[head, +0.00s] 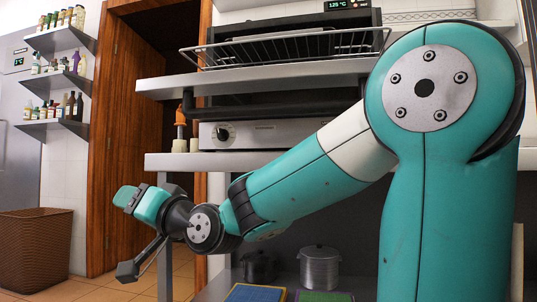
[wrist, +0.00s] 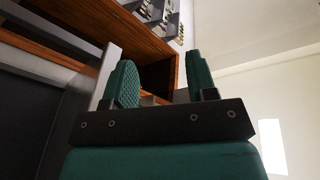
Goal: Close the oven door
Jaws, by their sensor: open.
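The oven with its green 125 °C display (head: 345,5) is at the top of the head view. A wire rack (head: 290,45) sticks out in front of it, above a flat grey horizontal panel (head: 260,78). I cannot tell whether this panel is the lowered oven door or a shelf. My arm hides the panel's right end. My gripper (head: 125,197) is at the lower left of the head view, well below and apart from the panel. In the wrist view it (wrist: 160,62) is open, with nothing between its two teal fingers.
A slatted-grill unit with a knob (head: 223,134) stands on the counter (head: 175,162) below the panel. An orange-topped bottle (head: 180,122) stands at its left. Pots (head: 319,267) are on the lower shelf. A wooden doorway (head: 115,150) and wicker basket (head: 37,252) are at left.

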